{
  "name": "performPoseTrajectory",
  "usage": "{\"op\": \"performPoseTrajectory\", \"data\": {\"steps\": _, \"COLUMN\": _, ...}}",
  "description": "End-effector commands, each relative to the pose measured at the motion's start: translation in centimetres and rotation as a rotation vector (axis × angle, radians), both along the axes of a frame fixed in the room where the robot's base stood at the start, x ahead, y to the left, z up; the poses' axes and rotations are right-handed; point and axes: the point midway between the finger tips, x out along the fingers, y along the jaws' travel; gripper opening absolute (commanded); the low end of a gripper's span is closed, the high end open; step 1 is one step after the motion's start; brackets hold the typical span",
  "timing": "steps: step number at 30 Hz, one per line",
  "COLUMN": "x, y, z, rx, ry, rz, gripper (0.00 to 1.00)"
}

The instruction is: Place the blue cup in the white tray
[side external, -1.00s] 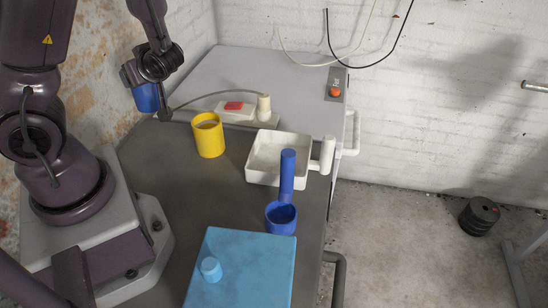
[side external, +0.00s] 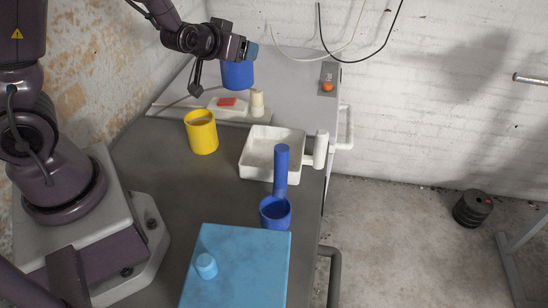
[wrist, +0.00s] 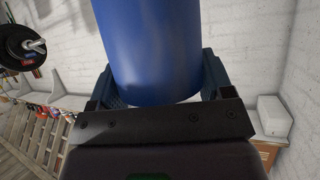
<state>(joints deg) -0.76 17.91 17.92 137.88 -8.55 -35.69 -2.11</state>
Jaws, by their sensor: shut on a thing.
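My gripper (side external: 243,50) is shut on the blue cup (side external: 237,75) and holds it in the air above the back of the table, behind and left of the white tray. In the wrist view the blue cup (wrist: 150,45) fills the space between the two fingers (wrist: 160,85). The white tray (side external: 246,163) is a shallow square with a handle on its right side, and it sits on the dark tabletop. The inside of the tray that shows looks empty. A blue ladle-like scoop (side external: 276,212) stands at its front, its upright handle overlapping the tray's front wall in the picture.
A yellow mug (side external: 202,135) stands left of the tray. A power strip (side external: 238,113) with a red switch and a plug lies behind it. A light-blue box (side external: 240,265) with a knob is in front. A grey box with an orange button (side external: 327,86) is at back right.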

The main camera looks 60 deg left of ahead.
Motion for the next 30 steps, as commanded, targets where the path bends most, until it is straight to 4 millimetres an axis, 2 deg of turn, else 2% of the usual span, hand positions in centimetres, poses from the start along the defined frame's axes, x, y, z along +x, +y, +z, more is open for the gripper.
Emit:
{"op": "performPoseTrajectory", "data": {"steps": 6, "x": 2.0, "y": -5.7, "z": -0.5, "rx": 0.0, "ry": -0.003, "rz": -0.33, "gripper": 0.34}}
{"op": "performPoseTrajectory", "data": {"steps": 15, "x": 2.1, "y": -11.9, "z": -1.5, "rx": 0.0, "ry": -0.002, "rz": -0.683, "gripper": 0.34}}
{"op": "performPoseTrajectory", "data": {"steps": 21, "x": 2.0, "y": -12.1, "z": -5.0, "rx": -0.003, "ry": 0.004, "rz": -0.693, "gripper": 0.34}}
{"op": "performPoseTrajectory", "data": {"steps": 30, "x": 2.0, "y": -12.0, "z": -8.3, "rx": 0.001, "ry": 0.001, "rz": -0.692, "gripper": 0.34}}
